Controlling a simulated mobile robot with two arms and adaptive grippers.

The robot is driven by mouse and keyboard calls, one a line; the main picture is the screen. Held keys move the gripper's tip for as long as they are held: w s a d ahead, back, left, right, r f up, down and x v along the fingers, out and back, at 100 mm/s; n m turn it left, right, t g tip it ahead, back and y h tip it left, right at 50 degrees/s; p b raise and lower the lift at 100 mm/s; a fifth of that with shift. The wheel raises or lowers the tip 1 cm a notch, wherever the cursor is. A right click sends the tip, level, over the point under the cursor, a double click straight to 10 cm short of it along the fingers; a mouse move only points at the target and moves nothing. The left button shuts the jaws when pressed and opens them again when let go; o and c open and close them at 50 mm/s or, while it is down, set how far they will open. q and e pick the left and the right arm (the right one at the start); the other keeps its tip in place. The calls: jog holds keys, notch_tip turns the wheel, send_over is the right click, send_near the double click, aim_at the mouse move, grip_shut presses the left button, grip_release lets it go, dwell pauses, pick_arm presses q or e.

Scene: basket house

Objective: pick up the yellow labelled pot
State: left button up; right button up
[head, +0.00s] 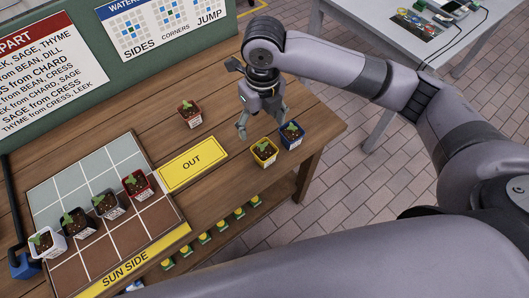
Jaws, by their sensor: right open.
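The yellow labelled pot (264,152), with dark soil and a green sprout, stands upright on the wooden bench near its right end. A blue pot (291,135) stands close beside it on the right. My right gripper (259,124) is open and empty, pointing down just behind the yellow pot, apart from it as far as I can tell. My left gripper is not in view.
A reddish-brown pot (189,114) stands farther back. A yellow OUT card (192,164) lies left of the yellow pot. A grid tray (95,257) at left holds several pots. Signs (47,75) stand behind. The bench's right edge (325,150) is near.

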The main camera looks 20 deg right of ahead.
aim_at(264, 148)
jog(key=shift+n, duration=0.6)
jog(key=f, duration=0.3)
jog(key=f+p, duration=0.1)
jog(key=f, duration=0.3)
jog(key=d+f+p, duration=0.1)
jog(key=f, duration=0.3)
jog(key=shift+w, duration=0.2)
jog(key=shift+f+p, duration=0.5)
jog(key=shift+p, duration=0.05)
notch_tip(264, 148, down, 4)
jog(key=shift+f+p, duration=0.2)
jog(key=shift+p, duration=0.4)
jog(key=c, duration=1.5)
jog(key=shift+o, duration=0.2)
jog(key=shift+w+r, duration=0.1)
